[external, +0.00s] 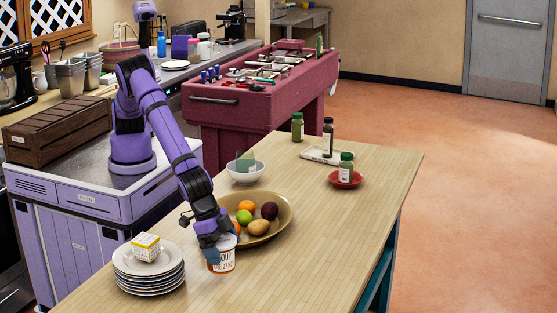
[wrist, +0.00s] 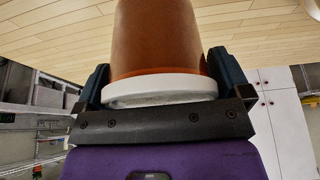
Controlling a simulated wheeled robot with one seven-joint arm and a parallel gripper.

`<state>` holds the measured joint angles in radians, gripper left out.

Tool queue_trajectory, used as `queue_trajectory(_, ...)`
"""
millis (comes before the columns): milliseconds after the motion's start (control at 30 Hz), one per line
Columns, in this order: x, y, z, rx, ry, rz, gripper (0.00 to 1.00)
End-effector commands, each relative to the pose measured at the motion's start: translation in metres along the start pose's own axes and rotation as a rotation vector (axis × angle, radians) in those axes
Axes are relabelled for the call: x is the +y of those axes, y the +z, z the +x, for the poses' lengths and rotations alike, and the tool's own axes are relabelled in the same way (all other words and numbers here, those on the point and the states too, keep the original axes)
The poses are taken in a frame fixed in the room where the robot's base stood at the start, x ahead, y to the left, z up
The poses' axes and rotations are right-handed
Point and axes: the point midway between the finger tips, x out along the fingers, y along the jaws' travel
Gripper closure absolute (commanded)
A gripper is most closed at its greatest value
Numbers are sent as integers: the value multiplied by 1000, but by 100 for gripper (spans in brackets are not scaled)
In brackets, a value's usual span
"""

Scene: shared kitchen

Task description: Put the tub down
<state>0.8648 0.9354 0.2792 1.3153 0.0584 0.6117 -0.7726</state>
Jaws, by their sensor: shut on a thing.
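The tub (external: 221,262) is a small orange-brown soup tub with a white label and a white lid. It is at the near part of the wooden table (external: 330,215), in front of the fruit bowl. In the wrist view the tub (wrist: 158,40) fills the middle, its white lid toward my gripper. My gripper (external: 217,246) is shut on the tub, with a finger on each side of it; the gripper (wrist: 158,85) also shows in the wrist view. Whether the tub's base touches the table I cannot tell.
A tan bowl (external: 283,222) of fruit is just behind the tub. A white bowl (external: 245,175) and several bottles stand farther back. The table's right side is clear.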

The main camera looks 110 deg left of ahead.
Motion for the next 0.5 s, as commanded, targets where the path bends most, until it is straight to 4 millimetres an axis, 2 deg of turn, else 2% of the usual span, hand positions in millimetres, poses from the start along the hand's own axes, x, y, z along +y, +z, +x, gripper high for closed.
queue_trajectory(400, 0, 17, 42, 1, 0, -1, 40)
queue_trajectory(500, 0, 18, 46, 1, 0, -1, 40)
